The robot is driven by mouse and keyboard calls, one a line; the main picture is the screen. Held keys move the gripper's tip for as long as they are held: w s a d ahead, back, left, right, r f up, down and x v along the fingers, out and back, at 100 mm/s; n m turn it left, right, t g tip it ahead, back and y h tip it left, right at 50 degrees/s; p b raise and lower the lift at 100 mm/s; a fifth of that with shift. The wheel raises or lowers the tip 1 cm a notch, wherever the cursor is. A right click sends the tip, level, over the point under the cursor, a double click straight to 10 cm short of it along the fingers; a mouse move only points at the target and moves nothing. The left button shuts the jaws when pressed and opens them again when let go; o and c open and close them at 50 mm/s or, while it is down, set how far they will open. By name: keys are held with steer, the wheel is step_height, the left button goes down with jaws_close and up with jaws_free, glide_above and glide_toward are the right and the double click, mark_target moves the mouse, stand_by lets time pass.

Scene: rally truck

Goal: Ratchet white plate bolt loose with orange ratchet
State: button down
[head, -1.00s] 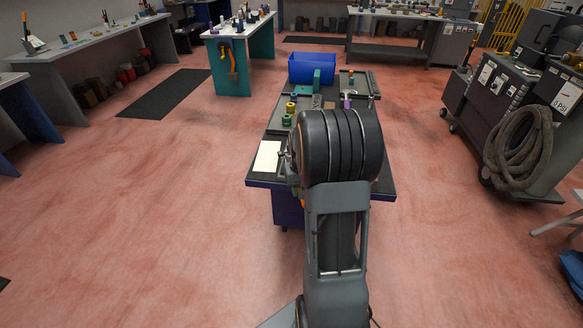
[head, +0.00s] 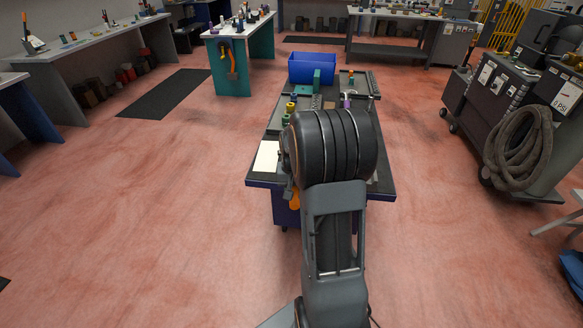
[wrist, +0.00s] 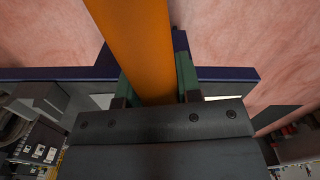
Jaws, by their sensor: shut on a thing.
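The orange ratchet (wrist: 140,45) shows in the wrist view as a thick orange handle running up out of the picture. My gripper (wrist: 156,82) is shut on it, with a green finger on each side. In the head view a short orange piece of the ratchet (head: 294,200) shows left of my arm, by the bench's near edge. Its head is not visible. A flat white rectangle (head: 266,156) lies at the bench's near left corner; I cannot tell whether it is the white plate. No bolt can be made out.
The dark-topped blue bench (head: 384,189) stands in front of me, partly hidden by my arm. A blue bin (head: 312,70) and several small parts are at its far end. A dark machine with a coiled hose (head: 518,145) stands at right. The floor to the left is clear.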

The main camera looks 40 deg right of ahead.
steer(key=shift+s+d+n, duration=0.35)
steer(key=shift+d+n, duration=0.1)
steer(key=shift+d, duration=0.1)
steer(key=shift+s+d+n, duration=0.3)
steer(key=shift+d+n, duration=0.15)
steer(key=shift+d, duration=0.05)
steer(key=shift+w+a+m, duration=0.35)
steer(key=shift+a+m, duration=0.15)
steer(key=shift+a, duration=0.05)
steer(key=shift+w+a+m, duration=0.35)
steer(key=shift+a+m, duration=0.15)
steer(key=shift+a, duration=0.05)
stand_by(0.4)
steer(key=shift+s+d+n, duration=0.3)
steer(key=shift+d+n, duration=0.2)
steer(key=shift+d, duration=0.05)
steer(key=shift+s+d+n, duration=0.3)
steer(key=shift+d+n, duration=0.2)
steer(key=shift+d, duration=0.05)
